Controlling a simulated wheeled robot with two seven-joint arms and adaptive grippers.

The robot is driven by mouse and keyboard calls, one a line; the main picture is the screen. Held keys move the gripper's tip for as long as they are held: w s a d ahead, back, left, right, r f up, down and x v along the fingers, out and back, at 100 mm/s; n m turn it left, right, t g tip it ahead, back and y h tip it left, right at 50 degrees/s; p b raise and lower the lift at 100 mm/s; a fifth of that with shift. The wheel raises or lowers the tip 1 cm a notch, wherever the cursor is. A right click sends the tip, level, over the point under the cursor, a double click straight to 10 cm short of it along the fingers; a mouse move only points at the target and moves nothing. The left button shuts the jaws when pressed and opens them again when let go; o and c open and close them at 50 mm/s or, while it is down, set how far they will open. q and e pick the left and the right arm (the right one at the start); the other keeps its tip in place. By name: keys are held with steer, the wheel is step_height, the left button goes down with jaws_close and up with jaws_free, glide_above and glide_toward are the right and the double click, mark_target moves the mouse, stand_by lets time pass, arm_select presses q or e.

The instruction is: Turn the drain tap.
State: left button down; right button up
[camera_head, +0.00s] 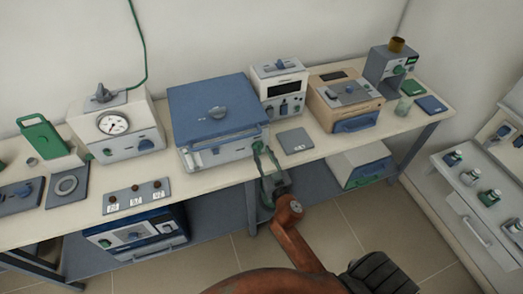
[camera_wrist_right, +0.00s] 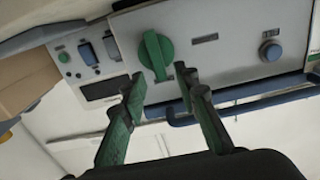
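A green tap handle (camera_wrist_right: 155,55) on a round green base sits on a grey front panel in the right wrist view. It most likely is the drain tap of the blue-lidded bath (camera_head: 215,110) on the bench. My right gripper (camera_head: 265,152) is at the bench's front edge, by the right end of that bath's front. In the right wrist view my right gripper (camera_wrist_right: 160,80) is open, its green fingers either side of the handle's lower end. I cannot tell whether they touch it. In the head view the gripper hides the tap. My left gripper is not in view.
A grey plate (camera_head: 295,141) lies right of the bath. A gauge unit (camera_head: 118,125) stands left, a beige furnace (camera_head: 345,98) right. A blue unit (camera_head: 140,240) is below the bench.

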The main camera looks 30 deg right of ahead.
mark_target(259, 148)
steer(key=shift+x, duration=1.2)
steer(key=shift+c, duration=0.7)
jaws_close()
